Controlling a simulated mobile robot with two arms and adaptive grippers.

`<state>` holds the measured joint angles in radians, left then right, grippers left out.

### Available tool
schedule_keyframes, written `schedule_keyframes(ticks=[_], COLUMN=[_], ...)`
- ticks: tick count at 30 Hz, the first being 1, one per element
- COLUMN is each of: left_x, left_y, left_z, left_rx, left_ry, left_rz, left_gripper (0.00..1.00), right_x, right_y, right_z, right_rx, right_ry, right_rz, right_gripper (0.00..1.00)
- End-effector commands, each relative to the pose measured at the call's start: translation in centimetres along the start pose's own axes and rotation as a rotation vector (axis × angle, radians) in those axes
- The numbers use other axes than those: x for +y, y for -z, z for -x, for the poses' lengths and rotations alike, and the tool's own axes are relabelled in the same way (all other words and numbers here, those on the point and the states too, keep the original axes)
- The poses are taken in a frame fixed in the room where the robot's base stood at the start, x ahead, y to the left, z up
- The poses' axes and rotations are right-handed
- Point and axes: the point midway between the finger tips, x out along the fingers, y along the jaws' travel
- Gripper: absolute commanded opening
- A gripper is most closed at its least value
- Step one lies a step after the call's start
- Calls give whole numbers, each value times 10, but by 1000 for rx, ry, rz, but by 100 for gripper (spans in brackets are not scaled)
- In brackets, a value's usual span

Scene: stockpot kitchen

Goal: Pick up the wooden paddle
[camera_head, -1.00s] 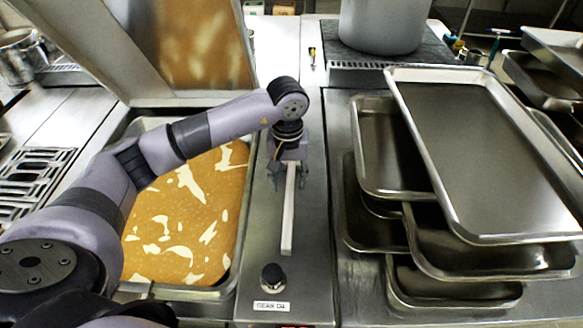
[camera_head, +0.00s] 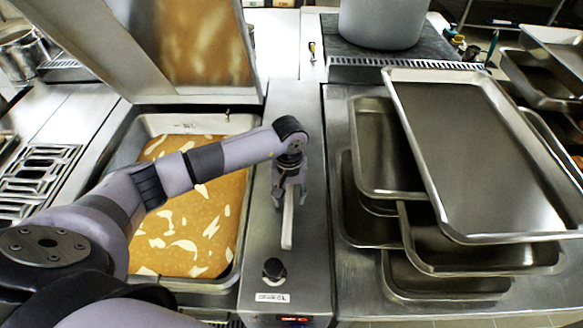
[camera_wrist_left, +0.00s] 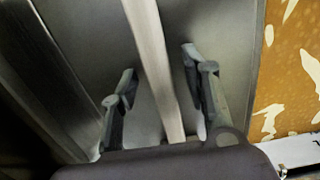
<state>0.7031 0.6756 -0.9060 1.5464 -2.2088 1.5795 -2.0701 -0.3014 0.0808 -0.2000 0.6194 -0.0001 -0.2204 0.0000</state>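The wooden paddle (camera_head: 287,225) is a pale, narrow strip lying lengthwise on the steel counter strip between the fryer-like pan and the stacked trays. Its far part is hidden under my left gripper (camera_head: 289,182). In the left wrist view the paddle (camera_wrist_left: 150,50) runs between the two spread fingers of the left gripper (camera_wrist_left: 160,64), with a gap visible on each side. The left gripper is open and appears not to touch the paddle. My right gripper is in neither view.
A deep steel pan (camera_head: 240,235) with orange-brown, pale-streaked contents lies left of the strip, its tall lid (camera_head: 112,50) raised behind. A black knob (camera_head: 273,268) sits near the paddle's near end. Stacked steel trays (camera_head: 480,150) stand right; a large pot (camera_head: 380,25) is behind.

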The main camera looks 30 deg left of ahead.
Motion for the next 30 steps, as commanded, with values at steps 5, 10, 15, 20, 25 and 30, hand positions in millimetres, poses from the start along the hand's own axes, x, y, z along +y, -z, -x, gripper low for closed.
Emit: schedule_keyframes(ticks=[5,10,15,20,25,30], left_x=[0,0,0,0,0,0], left_y=[0,0,0,0,0,0], left_z=[0,0,1,1,1,1], left_rx=[0,0,0,0,0,1], left_ry=[0,0,0,0,0,0], left_rz=[0,0,0,0,0,1], left_gripper=[29,18,7,0,0,0], right_x=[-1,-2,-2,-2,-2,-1], right_y=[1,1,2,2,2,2], right_z=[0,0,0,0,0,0], right_rx=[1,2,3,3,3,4], right_ry=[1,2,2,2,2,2], right_rz=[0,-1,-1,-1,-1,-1], right_gripper=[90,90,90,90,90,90])
